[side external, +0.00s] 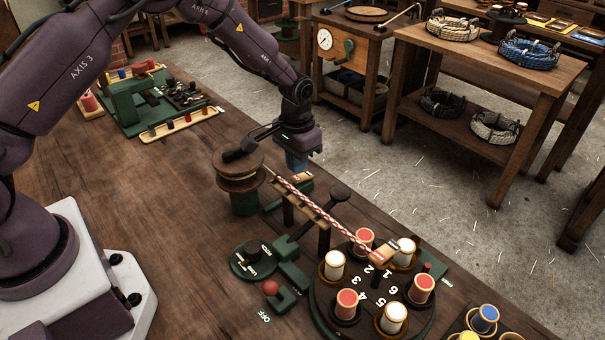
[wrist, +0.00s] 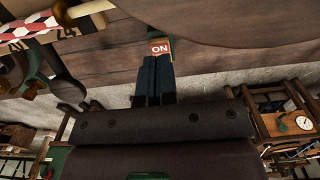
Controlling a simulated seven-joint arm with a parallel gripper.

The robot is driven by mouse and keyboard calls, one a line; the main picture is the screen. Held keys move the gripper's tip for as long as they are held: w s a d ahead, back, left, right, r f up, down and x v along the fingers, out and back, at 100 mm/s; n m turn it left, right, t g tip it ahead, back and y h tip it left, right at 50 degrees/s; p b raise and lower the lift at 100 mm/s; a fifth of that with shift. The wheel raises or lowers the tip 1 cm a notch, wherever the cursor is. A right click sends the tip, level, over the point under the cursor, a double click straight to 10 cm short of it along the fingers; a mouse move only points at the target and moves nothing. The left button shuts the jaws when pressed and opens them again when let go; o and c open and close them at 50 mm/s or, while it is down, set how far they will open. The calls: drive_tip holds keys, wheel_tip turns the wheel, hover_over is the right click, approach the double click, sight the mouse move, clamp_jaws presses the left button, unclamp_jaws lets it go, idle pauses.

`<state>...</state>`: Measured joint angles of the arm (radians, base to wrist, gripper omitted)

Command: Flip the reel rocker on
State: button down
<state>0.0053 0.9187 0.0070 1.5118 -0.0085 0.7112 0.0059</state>
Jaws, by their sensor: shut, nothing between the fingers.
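The reel (side external: 238,168) stands on a green post at the near edge of the machine. Behind it, a small rocker switch (side external: 301,177) sits on a green base, partly hidden by my gripper and the rope frame. In the wrist view its red ON label (wrist: 159,48) shows right at my fingertips. My gripper (side external: 297,168) points down at the ON end, its fingers together and empty. Whether the fingertips touch the rocker, and which way it is tipped, I cannot tell.
A red-and-white rope (side external: 320,212) runs from the reel to a numbered disc (side external: 340,322) bearing several bobbins. A red-knobbed lever (side external: 271,288) stands near an OFF label. A green rig (side external: 130,100) stands far left. Bare tabletop (side external: 130,190) lies left of the reel.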

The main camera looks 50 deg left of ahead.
sight(297, 178)
drive_tip(key=shift+f, duration=0.9)
idle(0.3)
drive_tip(key=shift+r, duration=3.5)
